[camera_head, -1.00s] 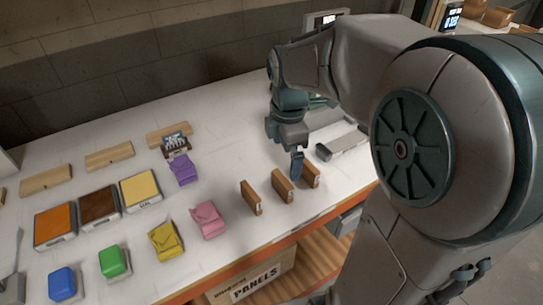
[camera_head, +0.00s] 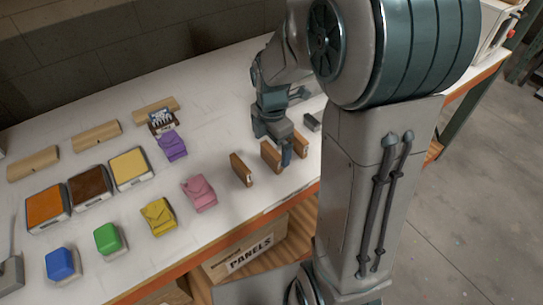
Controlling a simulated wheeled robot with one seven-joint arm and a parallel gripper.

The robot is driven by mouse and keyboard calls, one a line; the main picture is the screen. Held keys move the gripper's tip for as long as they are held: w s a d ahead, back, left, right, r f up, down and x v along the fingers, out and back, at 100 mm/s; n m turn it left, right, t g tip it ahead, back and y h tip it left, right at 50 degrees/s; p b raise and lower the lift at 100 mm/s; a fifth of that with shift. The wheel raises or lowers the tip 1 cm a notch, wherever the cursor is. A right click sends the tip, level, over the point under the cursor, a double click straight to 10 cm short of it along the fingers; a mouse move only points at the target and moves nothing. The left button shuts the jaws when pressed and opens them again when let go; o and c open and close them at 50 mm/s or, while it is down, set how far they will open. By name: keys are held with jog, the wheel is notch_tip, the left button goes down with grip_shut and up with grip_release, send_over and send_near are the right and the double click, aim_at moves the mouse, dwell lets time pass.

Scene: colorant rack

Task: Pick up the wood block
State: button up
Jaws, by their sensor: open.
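Three upright brown wood blocks stand in a row near the table's front edge: a left one (camera_head: 241,170), a middle one (camera_head: 270,158) and a right one (camera_head: 301,145). My gripper (camera_head: 273,142) points down at the middle block, jaws open and empty. One finger shows between the middle and right blocks; the other is by the middle block's upper back side. The gripper partly hides the middle and right blocks. I cannot tell whether the fingers touch them.
Light wooden pieces (camera_head: 97,136) lie along the back. Orange, brown and yellow pads (camera_head: 129,169) sit at left, with purple, pink (camera_head: 200,193) and yellow packets and green and blue blocks (camera_head: 61,264). A small grey bar (camera_head: 312,121) lies behind the right block.

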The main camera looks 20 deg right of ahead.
aim_at(271, 150)
jog(key=shift+f, duration=2.3)
jog(key=c, duration=1.1)
jog(key=shift+w+r, duration=0.1)
jog(key=shift+r, duration=0.05)
